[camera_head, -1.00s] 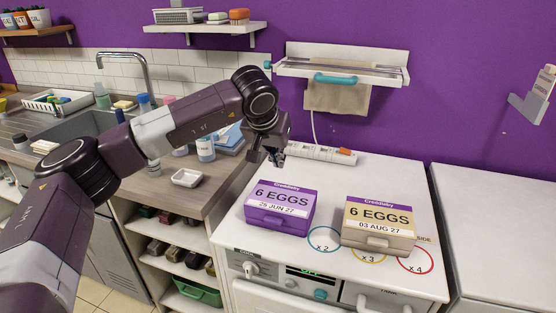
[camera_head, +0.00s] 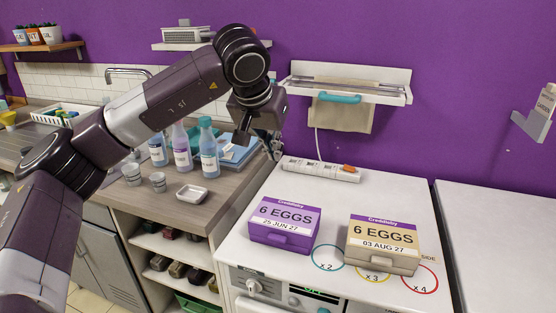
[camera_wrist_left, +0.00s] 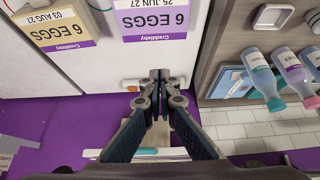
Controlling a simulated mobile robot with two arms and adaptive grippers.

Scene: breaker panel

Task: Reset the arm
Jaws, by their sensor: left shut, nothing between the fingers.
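My left arm comes in from the left in the head view, bent at the elbow. My left gripper (camera_head: 274,150) hangs fingers down near the gap between the wooden counter and the white appliance top. It is shut and empty, and in the wrist view its fingertips (camera_wrist_left: 160,76) are together. My right gripper is in neither view.
A purple egg box (camera_head: 285,224) and a beige egg box (camera_head: 383,243) sit on the appliance top. Bottles (camera_head: 208,150) and a small white dish (camera_head: 191,194) stand on the counter.

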